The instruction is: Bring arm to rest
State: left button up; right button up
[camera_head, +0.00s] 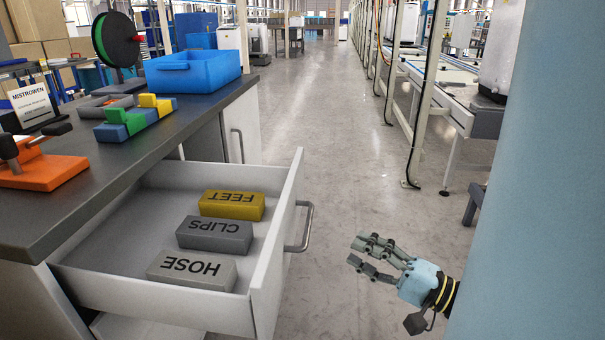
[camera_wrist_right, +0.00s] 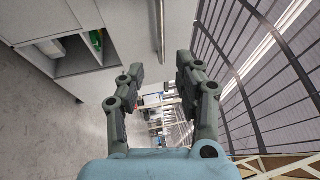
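My right gripper (camera_head: 357,251), with a light blue body and grey jointed fingers, hangs over the floor to the right of the open drawer (camera_head: 150,306). It is clear of the drawer's handle (camera_head: 302,226). In the right wrist view, my right gripper (camera_wrist_right: 160,66) has its two fingers apart with nothing between them. My left gripper is in neither view.
The open drawer holds a yellow FEET block (camera_head: 232,205), a grey CLIPS block (camera_head: 214,235) and a pale HOSE block (camera_head: 192,269). A blue bin (camera_head: 193,70) stands on the dark counter (camera_head: 150,150). The aisle floor (camera_head: 320,110) beyond is clear.

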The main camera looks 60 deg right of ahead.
jog(key=shift+w, duration=0.15)
jog(key=s+a+f+n+g+h+p, duration=0.1)
jog(key=a+f+n+g, duration=0.3)
jog(key=f, duration=0.9)
jog(key=s+a+f+n+g+h, duration=0.1)
jog(key=a+f+n+g, duration=0.2)
jog(key=a+f+g, duration=0.7)
jog(key=s+a+f+n+g, duration=0.1)
jog(key=s+f+n+g, duration=0.1)
jog(key=s+f+n, duration=0.4)
jog(key=s+f+n+g+y, duration=0.1)
jog(key=s+f+n+g, duration=0.2)
jog(key=s, duration=1)
notch_tip(320, 180, down, 4)
jog(key=n, duration=0.3)
jog(key=shift+s+a+g, duration=0.25)
jog(key=shift+a+g, duration=0.05)
jog(key=shift+a, duration=0.05)
